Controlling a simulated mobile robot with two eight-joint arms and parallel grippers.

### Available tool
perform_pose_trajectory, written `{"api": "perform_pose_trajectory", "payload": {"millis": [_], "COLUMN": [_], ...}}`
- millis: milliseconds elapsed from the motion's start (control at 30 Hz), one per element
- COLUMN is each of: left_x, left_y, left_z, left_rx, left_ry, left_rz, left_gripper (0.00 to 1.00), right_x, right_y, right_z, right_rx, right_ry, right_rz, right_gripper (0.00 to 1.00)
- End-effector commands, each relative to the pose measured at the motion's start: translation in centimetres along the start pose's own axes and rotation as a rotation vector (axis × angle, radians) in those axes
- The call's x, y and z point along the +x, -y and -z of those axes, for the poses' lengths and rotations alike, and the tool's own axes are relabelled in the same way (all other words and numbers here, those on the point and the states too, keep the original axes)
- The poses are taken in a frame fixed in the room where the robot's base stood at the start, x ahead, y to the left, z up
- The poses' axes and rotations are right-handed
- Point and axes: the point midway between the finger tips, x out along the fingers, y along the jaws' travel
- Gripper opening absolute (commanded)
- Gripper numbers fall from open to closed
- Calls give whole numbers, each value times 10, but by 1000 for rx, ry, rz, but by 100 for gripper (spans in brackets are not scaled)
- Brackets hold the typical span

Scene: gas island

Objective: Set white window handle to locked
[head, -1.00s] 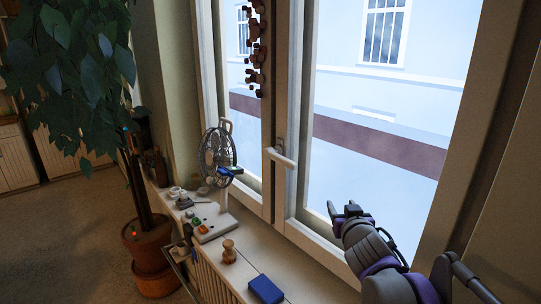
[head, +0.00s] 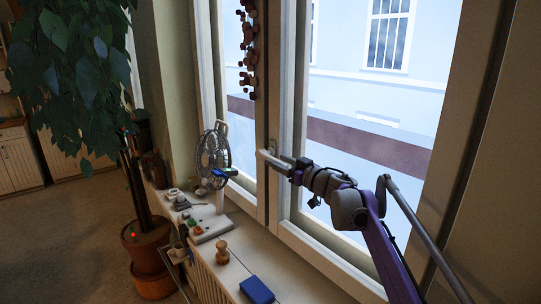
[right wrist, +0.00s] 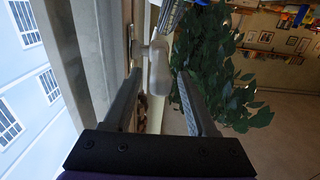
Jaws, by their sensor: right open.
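The white window handle (head: 268,157) sits on the middle frame of the window, its lever roughly horizontal. My right gripper (head: 292,168) is at the lever's right end in the head view. In the right wrist view the handle (right wrist: 159,66) lies between the tips of the two open fingers of my right gripper (right wrist: 160,80). Gaps show on both sides of the lever, so the fingers are not closed on it. My fingers hide part of the lever's end in the head view. My left gripper is not in view.
A desk fan (head: 213,158) and small items stand on the sill to the left. A wooden figure (head: 222,251) and a blue book (head: 257,290) lie in front. A potted plant (head: 146,240) is at the left. Brown ornaments (head: 247,55) hang by the window.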

Motion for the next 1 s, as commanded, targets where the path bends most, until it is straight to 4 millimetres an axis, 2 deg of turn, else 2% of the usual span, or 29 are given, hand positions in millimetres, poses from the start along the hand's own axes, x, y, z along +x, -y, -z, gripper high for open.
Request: {"api": "perform_pose_trajectory", "payload": {"millis": [100, 300, 700, 1000], "left_x": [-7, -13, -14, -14], "left_y": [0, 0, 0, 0], "left_z": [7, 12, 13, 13], "left_rx": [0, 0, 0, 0], "left_ry": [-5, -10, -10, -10], "left_rz": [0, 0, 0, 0], "left_gripper": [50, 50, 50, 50], "right_x": [21, 41, 46, 46], "right_y": [1, 0, 0, 0], "right_z": [3, 2, 0, 0], "right_rx": [-1, -1, -1, -1], "right_ry": [-2, -1, 0, 0], "right_rz": [2, 0, -1, -1], "right_gripper": [57, 57, 57, 4]}}
